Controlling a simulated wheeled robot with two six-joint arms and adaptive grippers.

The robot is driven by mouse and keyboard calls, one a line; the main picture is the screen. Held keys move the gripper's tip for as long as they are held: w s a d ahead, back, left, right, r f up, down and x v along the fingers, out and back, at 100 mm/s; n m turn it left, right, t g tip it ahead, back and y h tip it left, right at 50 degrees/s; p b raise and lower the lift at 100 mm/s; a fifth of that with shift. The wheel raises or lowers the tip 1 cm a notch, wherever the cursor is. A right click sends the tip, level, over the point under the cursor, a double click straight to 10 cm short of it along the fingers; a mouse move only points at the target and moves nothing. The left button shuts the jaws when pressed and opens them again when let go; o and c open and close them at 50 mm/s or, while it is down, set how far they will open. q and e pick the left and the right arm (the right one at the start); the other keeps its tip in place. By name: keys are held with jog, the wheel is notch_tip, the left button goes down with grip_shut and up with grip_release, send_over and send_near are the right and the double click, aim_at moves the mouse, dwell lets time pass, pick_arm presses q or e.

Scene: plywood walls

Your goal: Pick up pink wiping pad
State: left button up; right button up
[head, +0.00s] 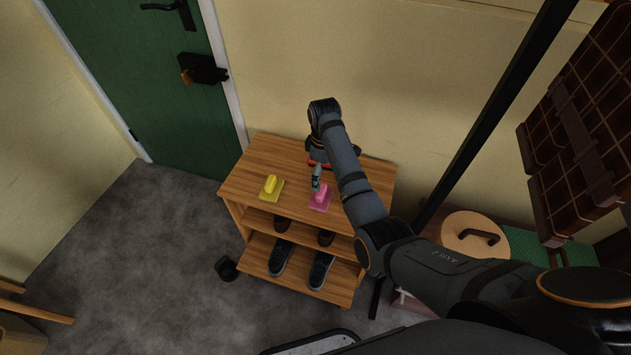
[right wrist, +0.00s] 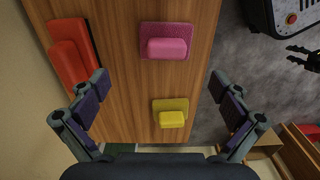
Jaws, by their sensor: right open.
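The pink wiping pad (head: 320,198) lies on the wooden shelf top, near its front edge. My right gripper (head: 317,182) hangs over the shelf top, just behind the pink pad in the head view. In the right wrist view the gripper (right wrist: 158,80) is open and empty, its fingers wide apart. The pink pad (right wrist: 166,46) shows there flat on the wood, beyond the fingertips and roughly centred between them. No finger visibly touches it. My left gripper is not in the head view; a small dark pronged shape at the right wrist view's right edge may be it.
A yellow pad (head: 271,188) lies left of the pink one. A red pad (right wrist: 70,52) lies near the wall, mostly hidden in the head view. Shoes (head: 281,257) stand on the lower shelves. A green door (head: 140,80) is at the left.

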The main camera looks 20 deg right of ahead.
aim_at(322, 190)
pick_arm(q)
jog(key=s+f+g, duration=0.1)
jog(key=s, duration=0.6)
pick_arm(e)
jog(key=shift+s+f+b, duration=0.2)
jog(key=shift+s+f, duration=0.15)
jog(key=shift+f, duration=0.25)
jog(key=shift+s+f+b, duration=0.2)
jog(key=shift+s+f, duration=0.1)
jog(key=shift+f, duration=0.3)
jog(key=shift+w+f, duration=0.25)
jog(key=shift+f, duration=1.1)
jog(key=f+b, duration=0.1)
jog(key=f, duration=0.3)
jog(key=shift+s+a+b, duration=0.15)
jog(key=shift+a+b, duration=0.05)
jog(key=shift+b, duration=0.2)
jog(key=shift+f, duration=0.5)
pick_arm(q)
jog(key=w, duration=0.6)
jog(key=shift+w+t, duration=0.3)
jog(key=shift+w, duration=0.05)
pick_arm(e)
jog(key=shift+r, duration=0.1)
jog(key=c, duration=1)
